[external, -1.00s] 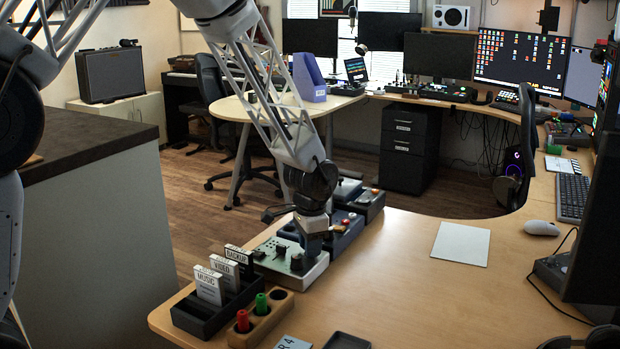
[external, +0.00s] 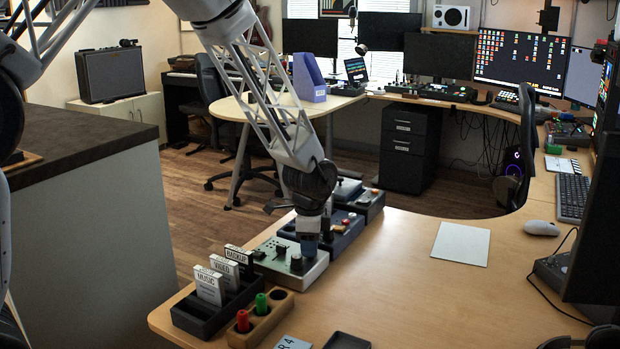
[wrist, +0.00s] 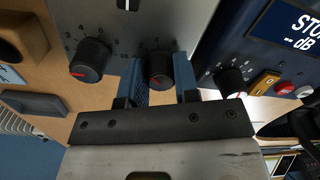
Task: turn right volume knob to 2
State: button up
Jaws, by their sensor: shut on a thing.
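The grey control box (external: 318,270) sits on the desk; its pale panel (wrist: 105,20) fills the top left of the wrist view. Its right knob (wrist: 160,68) is black, with a red mark toward the lower left. My gripper (wrist: 160,80) has its blue fingers on both sides of this knob, shut on it. In the external view my gripper (external: 309,246) reaches down over the box and hides that knob. The left knob (wrist: 88,58) is free, with its red mark at lower left. The numbers around the right knob are mostly hidden or too small to read.
A dark blue box (wrist: 262,45) with a display, a knob and buttons stands close on the right. A card rack (external: 212,315) and a wooden holder (external: 262,322) with red and green pieces stand nearer the camera. The desk to the right is clear around a white sheet (external: 461,244).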

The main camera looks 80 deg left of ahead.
jog(key=o, duration=0.9)
jog(key=shift+o, duration=0.2)
jog(key=shift+r, duration=0.15)
jog(key=shift+d+r, duration=0.1)
jog(key=shift+r, duration=3.65)
